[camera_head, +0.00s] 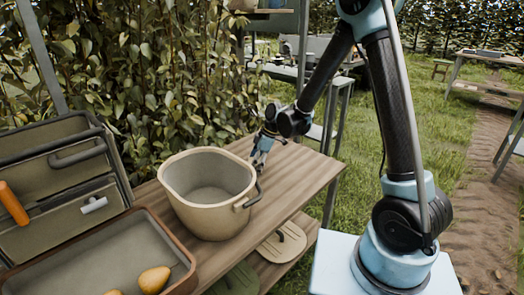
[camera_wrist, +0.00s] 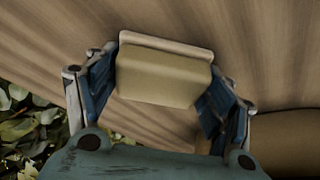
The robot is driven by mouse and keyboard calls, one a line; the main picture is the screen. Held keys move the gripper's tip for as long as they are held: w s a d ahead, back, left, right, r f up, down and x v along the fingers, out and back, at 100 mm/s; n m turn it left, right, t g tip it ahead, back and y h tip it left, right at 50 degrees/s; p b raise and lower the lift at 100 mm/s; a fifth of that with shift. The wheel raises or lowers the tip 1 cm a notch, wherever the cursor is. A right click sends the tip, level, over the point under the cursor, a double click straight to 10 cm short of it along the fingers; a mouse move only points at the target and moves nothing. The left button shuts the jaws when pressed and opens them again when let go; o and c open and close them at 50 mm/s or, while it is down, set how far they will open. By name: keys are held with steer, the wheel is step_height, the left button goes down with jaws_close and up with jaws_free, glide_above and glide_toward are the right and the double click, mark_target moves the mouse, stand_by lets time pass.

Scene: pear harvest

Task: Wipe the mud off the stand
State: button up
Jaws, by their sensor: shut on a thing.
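The stand is a wooden-topped table (camera_head: 300,180); its grain also fills much of the wrist view (camera_wrist: 265,45). My gripper (camera_head: 262,158) is low over the stand's far part, just beyond the bucket. In the wrist view my gripper (camera_wrist: 165,82) is shut on a pale yellow-beige block (camera_wrist: 160,72), which sits between its blue fingers. The block looks like a sponge. I cannot tell whether it touches the wood. I cannot make out a clear mud patch; the brown streaks look like grain. The top under the block is hidden.
A beige bucket (camera_head: 215,222) with a side handle stands on the stand, close to my gripper. A brown-rimmed tray (camera_head: 60,255) holding pears (camera_head: 154,279) and a grey-green case (camera_head: 60,200) are at left. A leafy hedge (camera_head: 150,70) borders the far side.

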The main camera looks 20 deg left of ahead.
steer(key=shift+s+d, duration=0.8)
steer(key=shift+d, duration=0.25)
steer(key=shift+s+a+r, duration=0.1)
steer(key=shift+s+r, duration=0.05)
steer(key=shift+r, duration=0.1)
step_height(320, 180, up, 3)
steer(key=shift+r, duration=0.15)
steer(key=shift+w+r, duration=0.2)
steer(key=shift+r, duration=2.05)
